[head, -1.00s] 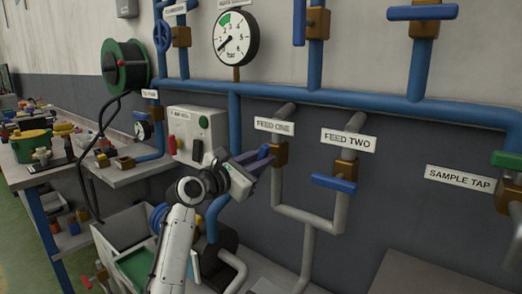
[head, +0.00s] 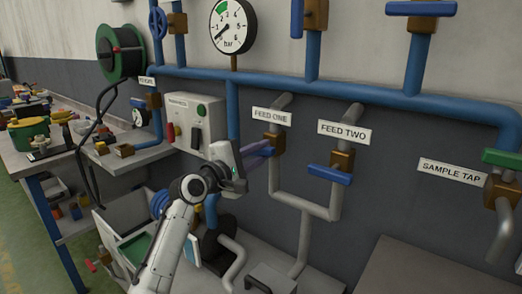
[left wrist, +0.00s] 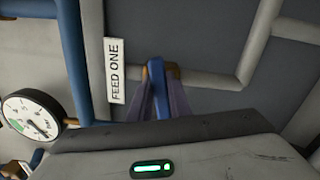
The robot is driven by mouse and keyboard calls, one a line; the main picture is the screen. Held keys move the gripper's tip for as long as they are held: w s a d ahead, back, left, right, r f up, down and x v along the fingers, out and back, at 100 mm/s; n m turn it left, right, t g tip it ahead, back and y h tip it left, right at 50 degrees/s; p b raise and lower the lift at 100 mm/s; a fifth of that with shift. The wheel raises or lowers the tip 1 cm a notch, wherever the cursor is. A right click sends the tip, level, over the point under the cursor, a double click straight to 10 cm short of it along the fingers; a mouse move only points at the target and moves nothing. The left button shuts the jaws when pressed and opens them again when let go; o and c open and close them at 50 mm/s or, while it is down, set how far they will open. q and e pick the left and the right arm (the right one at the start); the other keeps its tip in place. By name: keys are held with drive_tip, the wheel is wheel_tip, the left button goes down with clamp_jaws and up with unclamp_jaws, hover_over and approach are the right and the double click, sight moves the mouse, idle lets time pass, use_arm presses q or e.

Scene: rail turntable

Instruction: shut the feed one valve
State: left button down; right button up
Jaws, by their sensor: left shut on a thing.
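The feed one valve has a brown body (head: 275,143) on a grey pipe, under the FEED ONE sign (head: 271,117). My left gripper (head: 260,151) is at this valve, its purple fingers shut on the blue handle. In the left wrist view, the blue handle (left wrist: 158,102) lies between the two fingers, with the brown body at its far end. The FEED ONE sign (left wrist: 115,70) is beside it. The handle sticks out toward the gripper; in the head view the fingers mostly hide it. My right gripper is not in view.
The FEED TWO valve's blue handle (head: 329,174) lies across its pipe close on the right. A SAMPLE TAP with a green handle (head: 502,159) is at far right. A control box (head: 192,120) stands left of the gripper. A pressure gauge (head: 233,25) is above.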

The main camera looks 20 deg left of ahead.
use_arm(q)
drive_tip(key=shift+f+m, duration=0.2)
drive_tip(key=shift+m, duration=1.4)
drive_tip(key=c, duration=1.6)
unclamp_jaws()
drive_tip(key=shift+c, duration=0.2)
drive_tip(key=shift+s, duration=0.1)
drive_tip(key=v, duration=1)
drive_tip(key=shift+b, duration=0.45)
drive_tip(key=shift+s, duration=0.1)
